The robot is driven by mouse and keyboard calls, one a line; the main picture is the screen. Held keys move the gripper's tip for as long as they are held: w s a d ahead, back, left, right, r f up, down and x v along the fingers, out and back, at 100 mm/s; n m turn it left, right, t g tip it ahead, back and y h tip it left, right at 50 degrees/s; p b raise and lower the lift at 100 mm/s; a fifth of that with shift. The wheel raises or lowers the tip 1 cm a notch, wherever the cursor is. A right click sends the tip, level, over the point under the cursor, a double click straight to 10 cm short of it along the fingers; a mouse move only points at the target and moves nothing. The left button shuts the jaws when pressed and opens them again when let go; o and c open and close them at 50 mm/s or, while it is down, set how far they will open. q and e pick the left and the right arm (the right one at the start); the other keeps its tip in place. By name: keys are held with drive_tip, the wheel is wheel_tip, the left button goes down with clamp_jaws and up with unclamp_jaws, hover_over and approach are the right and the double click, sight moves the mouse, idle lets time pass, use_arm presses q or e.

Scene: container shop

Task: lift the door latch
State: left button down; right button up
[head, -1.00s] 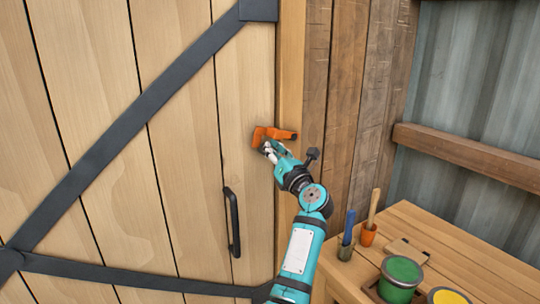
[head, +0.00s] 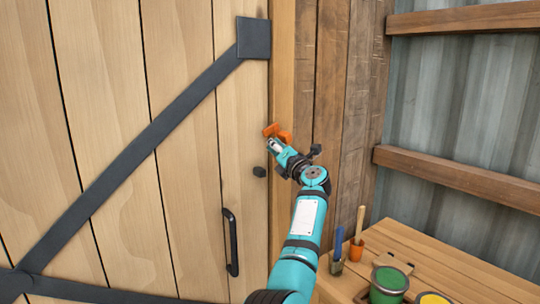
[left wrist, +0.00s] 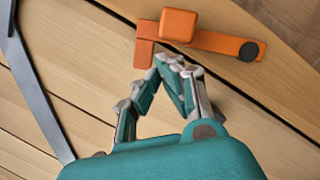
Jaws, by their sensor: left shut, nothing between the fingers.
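The orange door latch (head: 271,130) is at the right edge of the plank door, by the frame. In the left wrist view it is a flat orange bar (left wrist: 226,44) with a raised orange block across it and a dark round piece at its right end. My left gripper (head: 273,143) is shut and empty, with its tips right against or just below the orange parts; contact is not clear. In the left wrist view its fingertips (left wrist: 178,64) are just under the block. My arm and gripper hide part of the latch in the head view. My right gripper is out of view.
A dark knob (head: 260,171) and a black pull handle (head: 231,242) are on the door (head: 180,200). At the lower right, a wooden bench (head: 455,265) holds a green paint can (head: 390,279), a yellow one (head: 432,298) and brushes. Its back is against a corrugated wall.

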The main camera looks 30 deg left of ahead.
use_arm(q)
drive_tip(key=shift+w+d+r, duration=0.2)
drive_tip(key=shift+w+r, duration=0.3)
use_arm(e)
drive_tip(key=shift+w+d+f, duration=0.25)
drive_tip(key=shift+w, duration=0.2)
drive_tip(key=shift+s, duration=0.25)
